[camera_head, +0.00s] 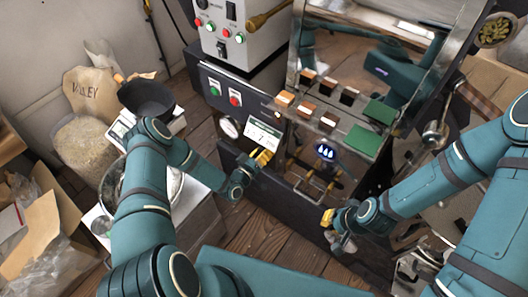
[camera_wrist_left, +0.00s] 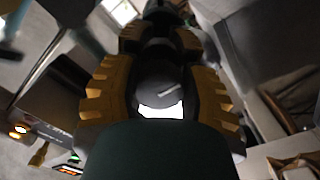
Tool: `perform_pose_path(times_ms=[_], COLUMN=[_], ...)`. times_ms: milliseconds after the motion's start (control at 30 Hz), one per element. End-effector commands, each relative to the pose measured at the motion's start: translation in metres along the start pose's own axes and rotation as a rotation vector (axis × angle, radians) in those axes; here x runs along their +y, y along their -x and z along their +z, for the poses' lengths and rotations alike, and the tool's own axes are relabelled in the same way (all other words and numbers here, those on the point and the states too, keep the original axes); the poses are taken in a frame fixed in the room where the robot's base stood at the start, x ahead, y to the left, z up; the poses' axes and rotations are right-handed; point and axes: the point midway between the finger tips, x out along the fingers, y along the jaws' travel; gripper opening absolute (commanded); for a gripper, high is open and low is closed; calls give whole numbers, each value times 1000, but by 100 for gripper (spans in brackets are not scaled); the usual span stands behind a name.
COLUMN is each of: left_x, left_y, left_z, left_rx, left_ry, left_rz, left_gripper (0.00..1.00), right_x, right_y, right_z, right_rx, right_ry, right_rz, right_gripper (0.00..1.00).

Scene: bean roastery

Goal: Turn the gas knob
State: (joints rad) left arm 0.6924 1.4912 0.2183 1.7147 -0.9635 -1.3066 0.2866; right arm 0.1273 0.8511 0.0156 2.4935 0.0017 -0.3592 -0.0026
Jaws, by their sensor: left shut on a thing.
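My left gripper (camera_head: 262,158) is at the dark front panel of the roaster, just below the digital display (camera_head: 262,135). In the left wrist view its two yellow ribbed fingers (camera_wrist_left: 160,95) sit on either side of a dark round gas knob (camera_wrist_left: 157,78) with a pale pointer line, and the gripper is shut on it. In the head view the knob is hidden by the gripper. My right gripper (camera_head: 333,222) hangs in front of the lower part of the machine, apart from the knob; its finger opening is not clear.
A pressure gauge (camera_head: 228,127) is left of the display. A lit flame icon (camera_head: 325,152) is to the right. Green and red buttons (camera_head: 235,99) are above. A black pan (camera_head: 147,98) stands at left.

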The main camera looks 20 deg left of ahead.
Motion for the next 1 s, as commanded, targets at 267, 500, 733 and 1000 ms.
perform_pose_path(times_ms=[267, 500, 733, 1000], left_x=[0, -1, -2, -2], left_y=[0, 0, 0, 0], left_z=[0, 0, 0, 0], left_rx=[-1, 0, 0, 0], left_ry=[-210, -320, -366, -373], left_rz=[1, 0, 0, 0], left_gripper=[10, 10, 10, 10], right_x=[0, 0, 0, 0], right_y=[0, 0, 0, 0], right_z=[0, 0, 0, 0], right_rx=[0, 0, 0, 0], right_ry=[0, 0, 0, 0], right_rz=[0, 0, 0, 0], right_gripper=[0, 0, 0, 0])
